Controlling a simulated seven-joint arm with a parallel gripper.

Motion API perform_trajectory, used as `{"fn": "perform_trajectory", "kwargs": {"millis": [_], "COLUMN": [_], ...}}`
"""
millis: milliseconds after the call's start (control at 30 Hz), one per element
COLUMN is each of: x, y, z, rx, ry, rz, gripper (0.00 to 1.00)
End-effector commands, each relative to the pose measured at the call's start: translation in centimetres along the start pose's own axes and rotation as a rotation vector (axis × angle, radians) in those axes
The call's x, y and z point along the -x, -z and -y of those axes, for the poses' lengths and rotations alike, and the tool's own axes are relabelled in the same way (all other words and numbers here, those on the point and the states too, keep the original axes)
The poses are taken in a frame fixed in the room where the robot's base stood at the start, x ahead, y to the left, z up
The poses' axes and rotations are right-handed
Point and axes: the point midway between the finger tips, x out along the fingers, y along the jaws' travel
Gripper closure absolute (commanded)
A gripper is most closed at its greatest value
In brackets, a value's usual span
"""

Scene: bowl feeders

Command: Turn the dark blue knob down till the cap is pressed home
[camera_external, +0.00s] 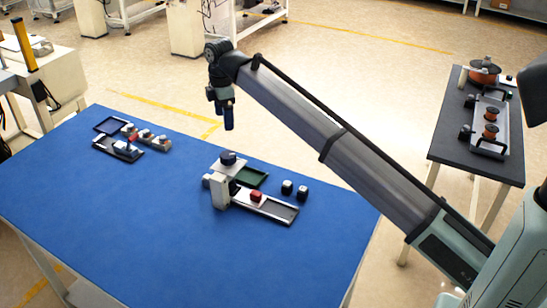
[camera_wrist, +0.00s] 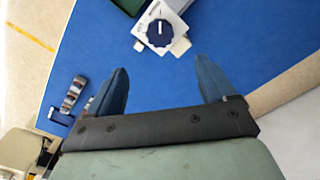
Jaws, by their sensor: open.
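The dark blue knob (camera_external: 228,158) sits on top of a white press stand (camera_external: 219,194) on the blue table. In the wrist view the knob (camera_wrist: 160,33) is round with a scalloped edge and a white pointer line. My gripper (camera_external: 228,118) is open and empty, in the air above the table and apart from the knob. Its two fingers (camera_wrist: 161,82) show spread in the wrist view, with the knob beyond their tips. A small red part (camera_external: 256,196) lies on the slide tray (camera_external: 280,211) right of the stand. I cannot make out the cap under the press.
A green tray (camera_external: 250,177) lies behind the stand. Two small dark-and-white blocks (camera_external: 294,190) stand to its right. Another fixture with a red part (camera_external: 126,146) and a row of grey pieces (camera_external: 150,137) is at the back left. The table front is clear.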

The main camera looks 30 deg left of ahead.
Motion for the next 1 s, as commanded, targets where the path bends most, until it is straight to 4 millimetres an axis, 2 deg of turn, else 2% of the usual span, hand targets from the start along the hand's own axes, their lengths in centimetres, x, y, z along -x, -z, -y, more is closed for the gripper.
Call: {"fn": "perform_trajectory", "kwargs": {"millis": [133,267,800,1000], "x": [-0.6,-2.0,-11.0,-13.0], "y": [0.0,0.0,0.0,0.0], "z": [0.0,0.1,0.1,0.0], "rx": [0.026,0.025,0.023,0.023], "ry": [0.000,0.002,0.001,0.000], "rz": [0.000,0.001,0.000,0.000], "gripper": [0.16,0.16,0.16,0.16]}}
